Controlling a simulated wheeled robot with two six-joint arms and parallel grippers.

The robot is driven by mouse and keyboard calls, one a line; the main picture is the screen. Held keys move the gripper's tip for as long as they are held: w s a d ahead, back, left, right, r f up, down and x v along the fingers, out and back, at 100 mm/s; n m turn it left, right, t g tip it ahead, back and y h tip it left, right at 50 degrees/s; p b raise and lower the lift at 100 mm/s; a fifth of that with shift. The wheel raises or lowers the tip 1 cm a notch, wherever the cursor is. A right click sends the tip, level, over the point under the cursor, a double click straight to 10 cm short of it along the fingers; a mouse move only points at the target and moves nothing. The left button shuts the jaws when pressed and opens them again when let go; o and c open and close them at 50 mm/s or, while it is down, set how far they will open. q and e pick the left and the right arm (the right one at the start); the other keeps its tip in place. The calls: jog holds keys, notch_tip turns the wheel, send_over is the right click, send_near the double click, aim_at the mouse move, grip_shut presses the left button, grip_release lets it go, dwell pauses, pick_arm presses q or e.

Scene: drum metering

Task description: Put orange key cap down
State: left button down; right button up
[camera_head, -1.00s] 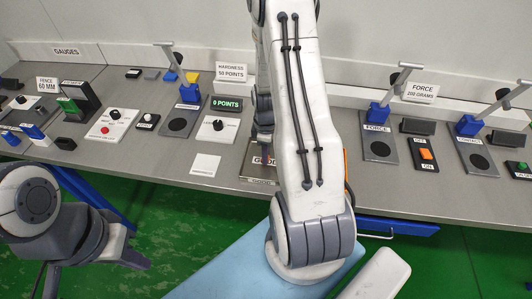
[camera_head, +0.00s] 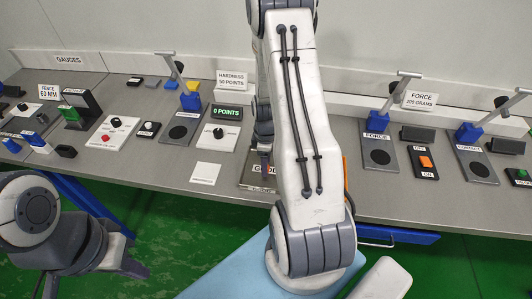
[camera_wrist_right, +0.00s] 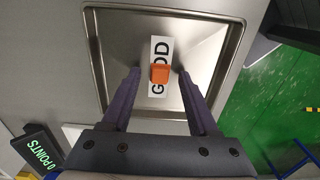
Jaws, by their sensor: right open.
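The orange key cap (camera_wrist_right: 159,73) shows in the right wrist view on the white GOOD label (camera_wrist_right: 157,88) of a shallow metal tray (camera_wrist_right: 112,35). It appears to rest on the tray floor. My right gripper (camera_wrist_right: 158,71) is open, with one finger on each side of the cap and gaps visible between. In the head view the tray (camera_head: 250,180) is mostly hidden behind my right arm, and the cap is not visible there. My left gripper (camera_head: 135,266) is at the lower left, in front of the bench and empty; its finger opening is unclear.
The grey bench (camera_head: 330,180) carries a 0 POINTS display (camera_head: 227,112), a blank white plate (camera_head: 205,173), a hardness stand (camera_head: 182,130), a FORCE stand (camera_head: 378,150) and an orange switch (camera_head: 426,162). A light blue surface (camera_head: 225,275) lies below the bench edge.

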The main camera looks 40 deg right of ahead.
notch_tip(320, 180, up, 12)
jog(key=b, duration=0.1)
jog(key=s+a+r, duration=0.2)
jog(key=a+r, duration=0.1)
jog(key=a, duration=0.8)
jog(key=s+a+r, duration=0.1)
jog(key=a+r, duration=0.2)
jog(key=a, duration=0.7)
jog(key=s+a+r+m+y, duration=0.1)
jog(key=s+a+r, duration=0.1)
jog(key=s+a, duration=0.8)
jog(key=s, duration=0.3)
jog(key=shift+s+r, duration=0.2)
jog(key=shift+r, duration=0.2)
